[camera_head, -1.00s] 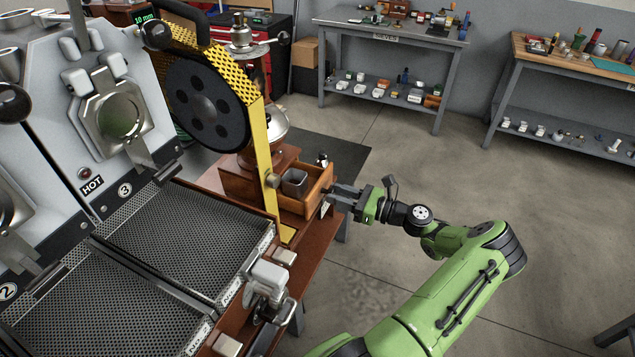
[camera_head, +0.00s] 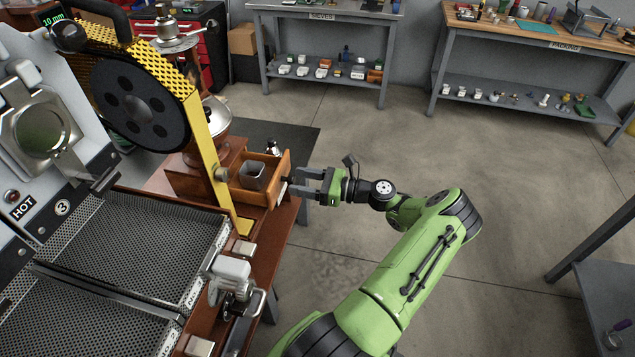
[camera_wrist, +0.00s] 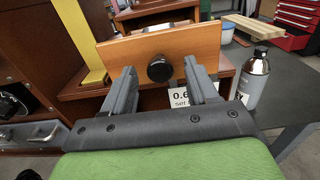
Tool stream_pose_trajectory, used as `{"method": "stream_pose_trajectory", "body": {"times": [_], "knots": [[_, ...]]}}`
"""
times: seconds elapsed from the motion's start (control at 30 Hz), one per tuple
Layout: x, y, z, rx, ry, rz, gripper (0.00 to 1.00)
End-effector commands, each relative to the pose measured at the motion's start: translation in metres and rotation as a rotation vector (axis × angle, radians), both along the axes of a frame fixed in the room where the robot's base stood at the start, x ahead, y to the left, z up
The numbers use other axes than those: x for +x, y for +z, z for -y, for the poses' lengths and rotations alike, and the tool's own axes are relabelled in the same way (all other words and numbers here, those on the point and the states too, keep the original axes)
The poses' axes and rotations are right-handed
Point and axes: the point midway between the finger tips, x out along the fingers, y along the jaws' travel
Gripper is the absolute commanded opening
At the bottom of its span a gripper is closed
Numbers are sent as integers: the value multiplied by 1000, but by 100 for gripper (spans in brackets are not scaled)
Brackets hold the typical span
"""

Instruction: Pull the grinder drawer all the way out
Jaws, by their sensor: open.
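The wooden grinder drawer (camera_head: 262,180) stands pulled out from the grinder's wooden base (camera_head: 196,172), with a grey metal cup (camera_head: 253,175) inside it. In the wrist view the drawer front (camera_wrist: 168,55) faces me, with a round black knob (camera_wrist: 159,69) at its middle. My gripper (camera_head: 302,181) is at the drawer front. In the wrist view my gripper (camera_wrist: 160,85) is open, one finger on each side of the knob, with gaps showing between fingers and knob. The back of the drawer is hidden.
A yellow perforated guard (camera_head: 203,130) stands left of the drawer. A bottle (camera_wrist: 252,78) with a dark cap stands right of the drawer in the wrist view. The roaster tray (camera_head: 140,255) lies in front. The floor (camera_head: 400,150) to the right is open.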

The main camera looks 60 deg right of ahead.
Motion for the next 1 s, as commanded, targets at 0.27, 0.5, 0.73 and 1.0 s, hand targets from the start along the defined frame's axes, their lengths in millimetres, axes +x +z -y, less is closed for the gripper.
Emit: {"method": "stream_pose_trajectory", "body": {"times": [0.27,0.5,0.73,1.0], "knots": [[-69,0,26,-2,-9,1,58],[-125,-1,45,-1,-6,3,58],[-142,-1,50,0,-1,-1,58],[-142,0,50,0,0,-1,58]]}}
